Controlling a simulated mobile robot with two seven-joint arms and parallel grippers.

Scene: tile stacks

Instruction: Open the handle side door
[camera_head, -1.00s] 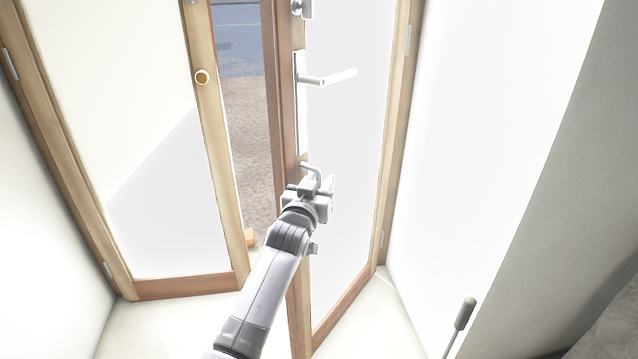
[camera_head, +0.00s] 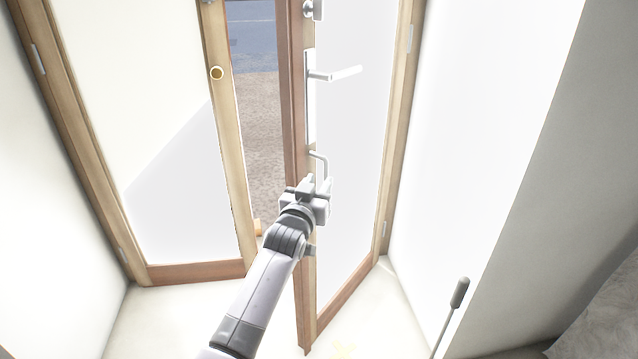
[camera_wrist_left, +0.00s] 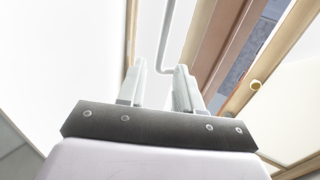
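The handle side door (camera_head: 365,170) is the right-hand glazed leaf with a brown wooden edge. It stands ajar, with an open gap to the outside at its left. A silver lever handle (camera_head: 335,74) sits on its upper part, and a bent silver pull bar (camera_head: 326,168) sits lower down. My left gripper (camera_head: 313,186) is just below that bar. In the left wrist view the fingers (camera_wrist_left: 157,80) are apart and empty, with the bar's bent end (camera_wrist_left: 163,68) at or just beyond their tips; contact cannot be told. My right gripper is not in view.
White walls close in on both sides. A dark-topped rod (camera_head: 459,293) stands at lower right.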

